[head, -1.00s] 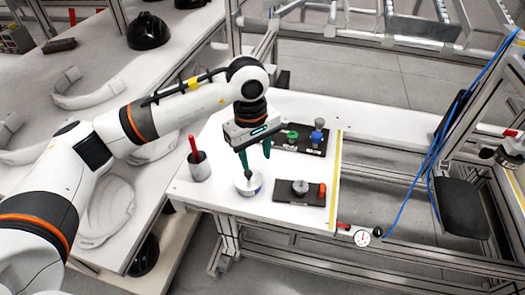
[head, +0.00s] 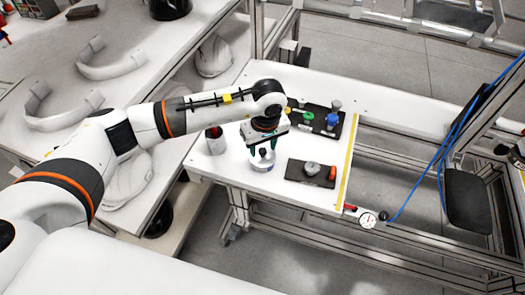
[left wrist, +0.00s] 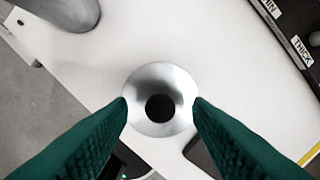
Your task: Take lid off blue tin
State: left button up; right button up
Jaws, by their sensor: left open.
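The blue tin (head: 261,167) stands upright on the white table, a small round tin with a blue band and a pale lid with a dark knob. My left gripper (head: 266,146) is right above it, pointing down with its green fingers at the lid. In the left wrist view the silvery lid (left wrist: 160,72) with its round black knob (left wrist: 160,108) lies between the open fingertips (left wrist: 160,101), one finger on each side. Contact cannot be told. The tin's body is hidden under the lid there. My right gripper is not in view.
A dark tray with green and blue knobbed pieces (head: 317,119) lies behind; a dark tray with a grey piece (head: 311,173) lies to the right. A yellow strip (head: 349,165) runs near the table's right edge.

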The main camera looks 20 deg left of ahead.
pick_arm(q)
jog(key=shift+w+f, duration=0.1)
jog(key=shift+f, duration=0.5)
grip_shut()
